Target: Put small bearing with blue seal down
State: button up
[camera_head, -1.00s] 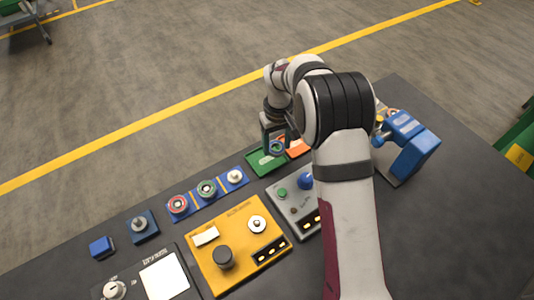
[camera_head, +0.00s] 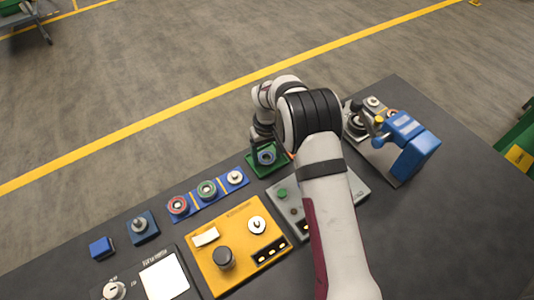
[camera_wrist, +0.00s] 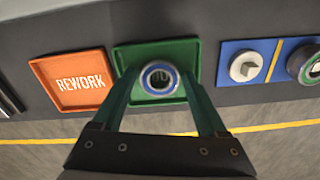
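The small bearing with the blue seal (camera_wrist: 160,78) sits between my gripper's fingertips in the wrist view, its ring facing the camera. My gripper (camera_wrist: 161,75) is closed around its sides. Behind and around it lies the green tray (camera_wrist: 190,50). In the head view the bearing (camera_head: 266,156) appears over the green tray (camera_head: 254,170), low beneath my gripper (camera_head: 265,147). I cannot tell whether the bearing touches the tray floor.
An orange REWORK tray (camera_wrist: 72,80) lies beside the green one. A blue rack (camera_head: 193,205) with several round parts stands on the other side. A yellow panel (camera_head: 235,245), a grey control box (camera_head: 345,195) and a blue machine (camera_head: 415,145) stand on the dark table.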

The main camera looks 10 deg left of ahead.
notch_tip(320, 180, up, 12)
jog(key=r, duration=0.1)
jog(key=s+d+r+m, duration=0.4)
jog(key=s+d+r, duration=0.5)
jog(key=s+d+m+y, duration=0.1)
jog(key=s+d+m, duration=0.3)
jog(key=s, duration=0.7)
jog(key=s+d+m, duration=0.4)
jog(key=s, duration=0.8)
jog(key=shift+f+y, duration=0.4)
jog(key=shift+f, duration=0.05)
